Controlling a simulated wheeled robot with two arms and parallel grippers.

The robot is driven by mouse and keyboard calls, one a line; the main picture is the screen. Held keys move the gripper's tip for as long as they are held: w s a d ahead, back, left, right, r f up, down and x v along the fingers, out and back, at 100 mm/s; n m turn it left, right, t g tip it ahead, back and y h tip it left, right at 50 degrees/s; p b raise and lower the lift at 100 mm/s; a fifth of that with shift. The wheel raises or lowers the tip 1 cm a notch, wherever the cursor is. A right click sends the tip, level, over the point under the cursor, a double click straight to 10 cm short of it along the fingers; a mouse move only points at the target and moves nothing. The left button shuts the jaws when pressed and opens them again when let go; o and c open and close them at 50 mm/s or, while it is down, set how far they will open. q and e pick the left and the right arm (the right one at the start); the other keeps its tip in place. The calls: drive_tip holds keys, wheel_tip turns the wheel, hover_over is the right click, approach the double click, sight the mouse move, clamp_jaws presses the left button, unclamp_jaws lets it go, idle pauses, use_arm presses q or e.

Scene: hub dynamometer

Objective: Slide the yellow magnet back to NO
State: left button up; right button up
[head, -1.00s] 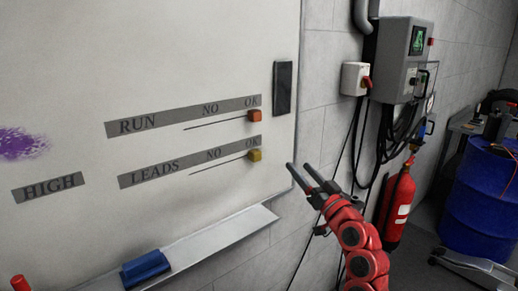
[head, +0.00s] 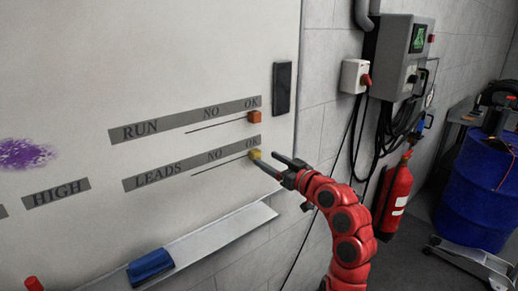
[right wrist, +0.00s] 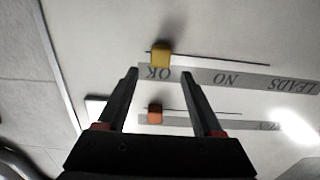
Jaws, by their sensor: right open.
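The yellow magnet (head: 255,154) sits on the whiteboard at the OK end of the line under the LEADS strip (head: 165,176). NO is printed on that strip to the left of OK. My right gripper (head: 272,166) is open, its fingertips close to the yellow magnet from the right. In the right wrist view the yellow magnet (right wrist: 161,54) lies beyond the fingertips, about midway between the open fingers (right wrist: 158,74); whether they touch it I cannot tell. My left gripper is not in view.
An orange magnet (head: 254,117) sits at OK under the RUN strip (head: 160,129), just above. A black block (head: 282,88) is at the board's right edge. The tray (head: 235,231) below holds a blue eraser (head: 150,267).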

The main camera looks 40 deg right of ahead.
sight(258, 154)
drive_tip(key=w+p, duration=0.1)
drive_tip(key=w, duration=0.4)
drive_tip(key=shift+w+a, duration=0.1)
drive_tip(key=shift+a, duration=0.05)
clamp_jaws()
drive_tip(key=shift+a, duration=0.1)
idle(1.2)
